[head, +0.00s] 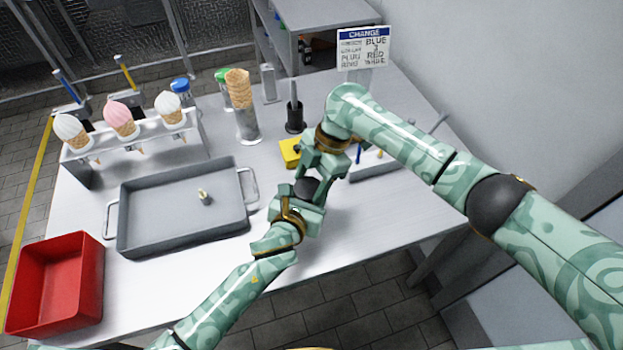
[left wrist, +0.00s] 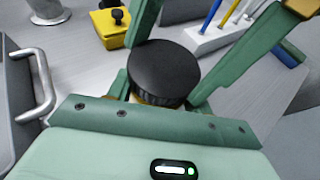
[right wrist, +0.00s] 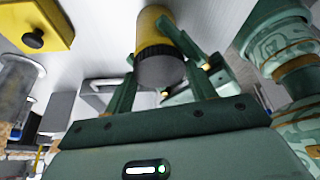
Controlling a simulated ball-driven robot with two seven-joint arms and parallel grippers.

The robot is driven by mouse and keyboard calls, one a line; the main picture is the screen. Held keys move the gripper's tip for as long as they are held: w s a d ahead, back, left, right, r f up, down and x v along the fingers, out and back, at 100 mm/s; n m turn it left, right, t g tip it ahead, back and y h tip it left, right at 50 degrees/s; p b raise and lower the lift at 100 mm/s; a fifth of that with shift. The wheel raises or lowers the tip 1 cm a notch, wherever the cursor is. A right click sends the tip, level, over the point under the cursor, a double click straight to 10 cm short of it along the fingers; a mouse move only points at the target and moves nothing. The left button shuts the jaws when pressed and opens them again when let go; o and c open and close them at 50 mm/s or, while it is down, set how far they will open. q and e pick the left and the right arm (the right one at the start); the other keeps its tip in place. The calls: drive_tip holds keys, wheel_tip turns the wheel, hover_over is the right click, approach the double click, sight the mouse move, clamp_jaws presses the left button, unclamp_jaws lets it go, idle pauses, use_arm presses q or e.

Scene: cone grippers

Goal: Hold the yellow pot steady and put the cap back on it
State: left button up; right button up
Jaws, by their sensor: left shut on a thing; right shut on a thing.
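The black ribbed cap (head: 306,187) is between my two grippers above the table front. It sits at the mouth end of the yellow pot (right wrist: 153,30), in line with it, in the right wrist view; I cannot tell whether it is fully seated. My left gripper (left wrist: 155,100) is shut on the pot; only a sliver of yellow shows under the cap in the left wrist view (left wrist: 165,65). My right gripper (right wrist: 163,75) is shut on the cap, fingers on either side of it. The pot is hidden by the grippers in the head view.
A yellow block (head: 289,152) with a black knob is just behind the grippers. A grey tray (head: 130,243) with a small object (head: 204,197) lies left, a red bin (head: 60,290) at front left. A cone rack (head: 78,172) and a pen holder (head: 375,170) stand on the table.

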use_arm(q)
drive_tip(key=shift+d+r, duration=0.25)
drive_tip(key=shift+d, duration=0.1)
use_arm(e)
drive_tip(key=shift+s+d+f, duration=0.1)
drive_tip(key=shift+d+f, duration=0.2)
drive_tip(key=shift+f, duration=0.3)
use_arm(q)
clamp_jaws()
use_arm(e)
drive_tip(key=o, duration=0.8)
use_arm(q)
drive_tip(key=shift+a, duration=0.1)
use_arm(e)
drive_tip(key=shift+o, duration=0.8)
use_arm(q)
drive_tip(key=shift+r, duration=0.1)
drive_tip(key=shift+w+a, duration=0.1)
use_arm(e)
drive_tip(key=shift+r, duration=0.1)
wheel_tip(320, 180, up, 4)
drive_tip(key=shift+a+r, duration=0.1)
use_arm(q)
drive_tip(key=shift+a+f, duration=0.1)
drive_tip(key=shift+f, duration=0.1)
use_arm(e)
drive_tip(key=shift+a+r, duration=0.1)
drive_tip(key=shift+r, duration=0.25)
